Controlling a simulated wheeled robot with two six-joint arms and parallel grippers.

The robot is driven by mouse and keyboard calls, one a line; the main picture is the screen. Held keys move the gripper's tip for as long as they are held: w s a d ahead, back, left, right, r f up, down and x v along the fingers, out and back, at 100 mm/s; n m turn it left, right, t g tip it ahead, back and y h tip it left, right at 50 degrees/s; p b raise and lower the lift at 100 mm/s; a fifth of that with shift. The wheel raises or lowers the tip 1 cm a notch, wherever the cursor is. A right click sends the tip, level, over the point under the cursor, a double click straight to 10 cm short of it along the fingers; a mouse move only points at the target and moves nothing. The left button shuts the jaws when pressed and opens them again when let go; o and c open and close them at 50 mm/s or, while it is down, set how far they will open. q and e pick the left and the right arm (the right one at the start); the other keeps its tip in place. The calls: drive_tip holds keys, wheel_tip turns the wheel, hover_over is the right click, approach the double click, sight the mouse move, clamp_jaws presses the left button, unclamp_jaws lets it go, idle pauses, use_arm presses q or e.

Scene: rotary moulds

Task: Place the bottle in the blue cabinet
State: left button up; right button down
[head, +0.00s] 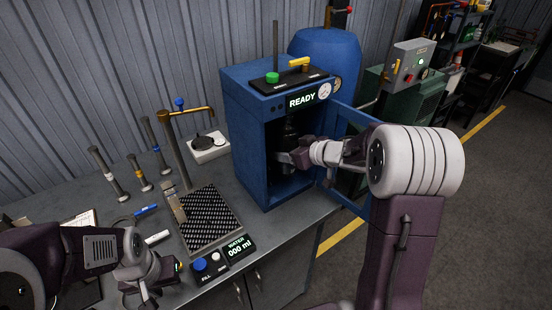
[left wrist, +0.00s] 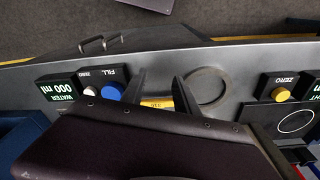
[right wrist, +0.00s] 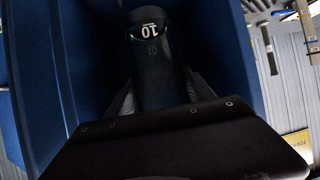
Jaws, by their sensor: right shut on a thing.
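The blue cabinet (head: 249,136) stands on the workbench with its door (head: 352,122) swung open to the right and a READY display on its front. A dark bottle (head: 290,132) is upright inside the cabinet. In the right wrist view the bottle (right wrist: 158,70) shows a 10 marking, and the blue inner walls surround it. My right gripper (head: 284,157) reaches in through the open front and is shut on the bottle. Whether the bottle's base touches the cabinet floor is hidden. My left gripper (left wrist: 160,88) is open and empty above the bench's front edge; it also shows in the head view (head: 153,290).
A water dispenser with a grated tray (head: 209,218) and a FILL panel (head: 213,265) stands left of the cabinet. Several small cylinders (head: 107,172) stand at the back left. A blue tank (head: 327,58) and a green machine (head: 385,92) stand beyond the cabinet.

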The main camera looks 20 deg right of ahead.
use_arm(q)
drive_tip(key=shift+r+p, duration=0.35)
drive_tip(key=shift+r, duration=0.05)
drive_tip(key=shift+f+b, duration=0.45)
drive_tip(key=shift+f, duration=0.15)
use_arm(e)
drive_tip(key=x, duration=0.6)
drive_tip(key=shift+w+d+r, duration=0.3)
drive_tip(key=shift+w+r, duration=0.05)
